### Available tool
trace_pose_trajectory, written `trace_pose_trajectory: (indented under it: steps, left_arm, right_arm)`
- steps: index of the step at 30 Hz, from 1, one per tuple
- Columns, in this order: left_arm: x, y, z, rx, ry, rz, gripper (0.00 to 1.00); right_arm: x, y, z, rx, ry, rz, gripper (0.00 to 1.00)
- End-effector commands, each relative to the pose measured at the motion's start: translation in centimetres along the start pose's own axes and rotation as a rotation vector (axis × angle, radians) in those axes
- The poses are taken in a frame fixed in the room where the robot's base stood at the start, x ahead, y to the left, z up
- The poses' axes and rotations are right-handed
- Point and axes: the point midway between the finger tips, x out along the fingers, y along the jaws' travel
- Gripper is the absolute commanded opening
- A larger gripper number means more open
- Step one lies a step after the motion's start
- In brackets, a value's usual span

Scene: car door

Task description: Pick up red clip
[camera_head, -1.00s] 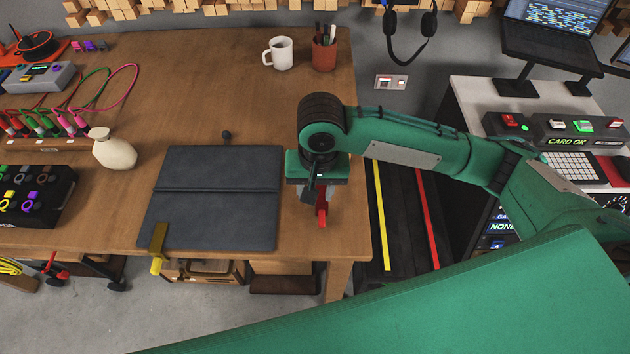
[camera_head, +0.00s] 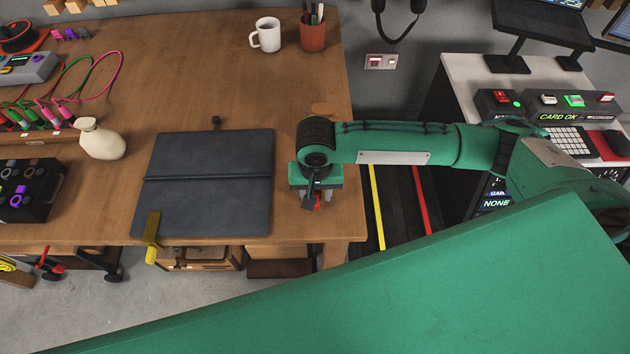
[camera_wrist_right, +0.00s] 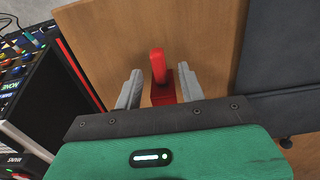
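The red clip (camera_head: 317,201) is at the front right part of the wooden table, right of the dark folded mat. In the head view it is mostly hidden behind my right gripper (camera_head: 311,197), which points down over it. In the right wrist view the red clip (camera_wrist_right: 158,66) stands between the two grey fingers of my right gripper (camera_wrist_right: 160,88). The fingers are apart, with a visible gap on the left side of the clip; the right finger is very near it, and I cannot tell if they touch. My left gripper is not in view.
A white mug (camera_head: 266,35) and red pen cup (camera_head: 313,36) stand at the back. The wooden table (camera_head: 190,85) is clear between them.

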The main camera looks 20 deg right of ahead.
Motion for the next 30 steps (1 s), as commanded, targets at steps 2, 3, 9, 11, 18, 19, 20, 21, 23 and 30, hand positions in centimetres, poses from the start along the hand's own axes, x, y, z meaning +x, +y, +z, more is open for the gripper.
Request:
trace_pose_trajectory:
  steps: [2, 3, 9, 11, 18, 19, 20, 21, 23, 30]
  left_arm:
    - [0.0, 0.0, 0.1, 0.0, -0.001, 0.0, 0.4]
    - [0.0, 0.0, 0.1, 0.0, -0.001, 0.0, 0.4]
    - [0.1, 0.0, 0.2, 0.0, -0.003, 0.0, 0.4]
    - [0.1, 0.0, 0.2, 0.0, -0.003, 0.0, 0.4]
    - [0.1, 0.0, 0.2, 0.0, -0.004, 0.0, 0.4]
    - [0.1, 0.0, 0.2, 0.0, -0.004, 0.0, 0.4]
    - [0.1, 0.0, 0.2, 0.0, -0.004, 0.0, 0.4]
    - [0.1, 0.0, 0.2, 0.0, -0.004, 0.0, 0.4]
    - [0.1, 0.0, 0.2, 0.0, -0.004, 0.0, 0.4]
    - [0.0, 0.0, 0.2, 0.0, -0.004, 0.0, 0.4]
  right_arm:
    - [1.1, 0.0, 0.1, 0.0, -0.001, 0.001, 0.4]
    - [1.5, 0.0, 0.1, -0.001, -0.002, 0.001, 0.4]
    - [2.0, -0.1, 0.1, -0.002, 0.0, -0.001, 0.4]
    - [2.0, -0.1, 0.1, -0.002, 0.0, -0.001, 0.4]
    - [2.0, -0.1, 0.1, -0.002, 0.0, -0.001, 0.01]
    - [2.0, -0.1, 0.1, -0.002, 0.0, -0.001, 0.0]
    - [2.0, 0.0, 0.1, -0.002, 0.0, -0.001, 0.0]
    - [1.9, -0.1, 0.1, -0.002, 0.0, -0.001, 0.0]
    - [1.9, -0.1, 0.1, -0.002, 0.0, -0.001, 0.0]
    - [1.6, -0.1, 0.0, -0.001, 0.001, -0.001, 0.0]
